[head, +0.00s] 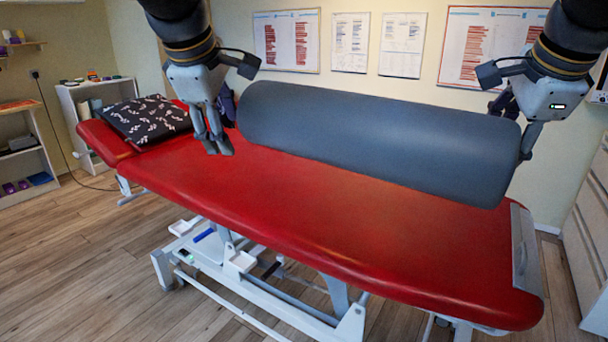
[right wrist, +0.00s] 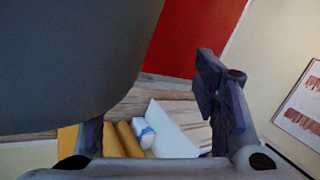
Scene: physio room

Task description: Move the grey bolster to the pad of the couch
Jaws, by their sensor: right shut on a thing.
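The grey bolster (head: 370,135) is a long smooth cylinder, lying lengthwise over the far side of the red couch pad (head: 330,235). I cannot tell whether its underside touches the pad. My right gripper (head: 525,145) is at the bolster's right end and shut on it. In the right wrist view, the bolster (right wrist: 65,60) fills the upper left, hiding part of one finger; the other finger (right wrist: 222,95) shows at right. My left gripper (head: 217,130) is just off the bolster's left end, fingers pointing down and apart, with nothing seen between them.
A black patterned pillow (head: 147,120) lies on the couch's left end. White shelves (head: 95,100) stand beyond that end, and a pale cabinet (head: 592,230) is close on the right. The near half of the pad is clear.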

